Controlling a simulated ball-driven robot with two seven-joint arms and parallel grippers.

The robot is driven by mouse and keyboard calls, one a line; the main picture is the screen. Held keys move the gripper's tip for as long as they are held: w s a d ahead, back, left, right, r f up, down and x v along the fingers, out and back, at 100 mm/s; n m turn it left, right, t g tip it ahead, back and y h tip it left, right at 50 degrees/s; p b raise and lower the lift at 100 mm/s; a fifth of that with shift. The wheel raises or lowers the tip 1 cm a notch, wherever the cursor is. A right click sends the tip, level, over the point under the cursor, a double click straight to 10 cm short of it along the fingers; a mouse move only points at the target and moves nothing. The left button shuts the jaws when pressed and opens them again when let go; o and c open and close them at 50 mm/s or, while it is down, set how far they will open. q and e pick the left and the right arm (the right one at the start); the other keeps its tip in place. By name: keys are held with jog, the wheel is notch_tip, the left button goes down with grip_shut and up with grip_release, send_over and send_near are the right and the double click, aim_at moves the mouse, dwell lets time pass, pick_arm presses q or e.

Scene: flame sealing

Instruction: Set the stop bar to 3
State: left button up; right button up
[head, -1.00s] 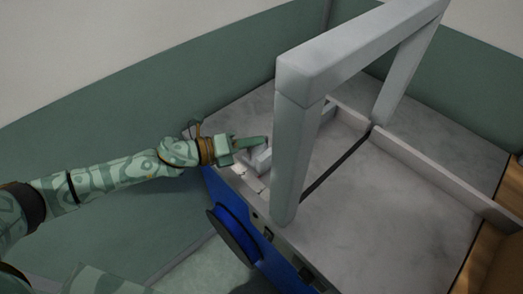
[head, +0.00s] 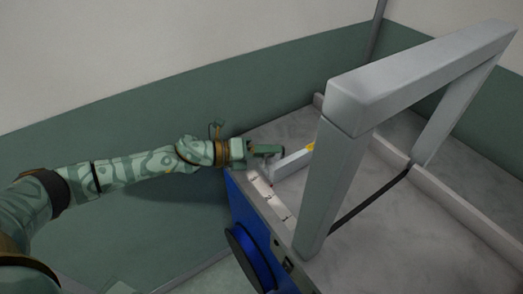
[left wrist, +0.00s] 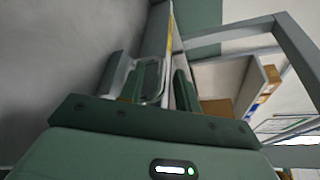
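The stop bar (head: 294,161) is a pale grey bar lying across the machine's grey table, behind the near post of the frame. Its near end is close to the front edge, by a light strip (head: 268,191) with dark marks; the numbers are too small to read. My left gripper (head: 268,150) is at that end. In the left wrist view, its two green fingers (left wrist: 160,88) are apart, with a grey metal loop-like handle (left wrist: 152,78) between them. I cannot tell whether they touch it. My right gripper is not in view.
A thick grey frame (head: 330,180) stands over the table, its near post right of my left gripper. A black strip (head: 370,200) crosses the table. A blue front with a round wheel (head: 250,258) is below. In the left wrist view, shelves with boxes (left wrist: 265,85) show behind.

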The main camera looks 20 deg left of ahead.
pick_arm(q)
jog(key=v, duration=1.2)
jog(key=shift+p, duration=0.4)
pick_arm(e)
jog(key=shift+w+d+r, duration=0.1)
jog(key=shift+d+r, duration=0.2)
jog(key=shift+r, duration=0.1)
